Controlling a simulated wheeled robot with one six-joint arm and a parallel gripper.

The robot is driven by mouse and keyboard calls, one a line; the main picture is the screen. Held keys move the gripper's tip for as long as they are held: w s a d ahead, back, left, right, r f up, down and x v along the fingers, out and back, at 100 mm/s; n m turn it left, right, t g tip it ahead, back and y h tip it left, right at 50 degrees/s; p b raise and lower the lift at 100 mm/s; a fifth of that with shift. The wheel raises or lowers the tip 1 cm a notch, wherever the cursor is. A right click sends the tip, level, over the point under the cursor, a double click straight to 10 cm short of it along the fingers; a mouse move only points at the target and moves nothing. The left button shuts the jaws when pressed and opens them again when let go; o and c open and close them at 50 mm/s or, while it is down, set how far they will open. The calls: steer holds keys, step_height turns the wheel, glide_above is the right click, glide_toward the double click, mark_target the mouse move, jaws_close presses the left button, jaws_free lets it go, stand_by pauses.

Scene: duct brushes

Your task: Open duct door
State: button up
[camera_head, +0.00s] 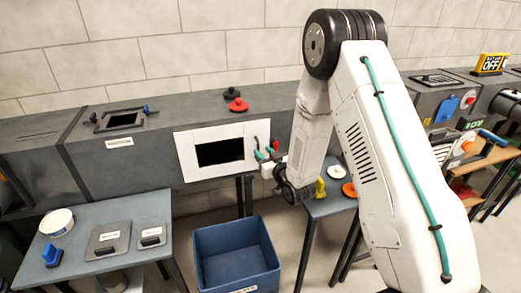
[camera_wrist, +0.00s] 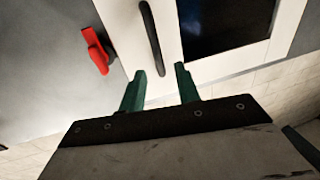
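The duct door is a white panel (camera_head: 186,157) with a dark window, lying flat against the front of the grey duct (camera_head: 110,165). Its black bar handle (camera_wrist: 152,38) stands near the door edge, beside the window. A red latch (camera_wrist: 97,50) sits on the grey duct just outside that edge. My gripper (camera_head: 264,154) has green fingers and is at the door's right side, close to the handle. In the wrist view the fingers (camera_wrist: 160,70) are apart, with the handle's lower end seen between the tips. Nothing is held; contact is not clear.
A blue bin (camera_head: 235,262) stands on the floor below the door. A grey table (camera_head: 90,215) at left holds plates, a white tub and a blue item. A small table (camera_head: 328,208) stands right of the bin. Black and red knobs (camera_head: 236,103) stand on the duct top.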

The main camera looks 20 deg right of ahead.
steer(key=shift+w+a, duration=0.15)
steer(key=shift+w, duration=0.6)
steer(key=shift+w+a, duration=0.15)
steer(key=shift+w, duration=0.6)
jaws_close()
steer(key=shift+s, duration=0.1)
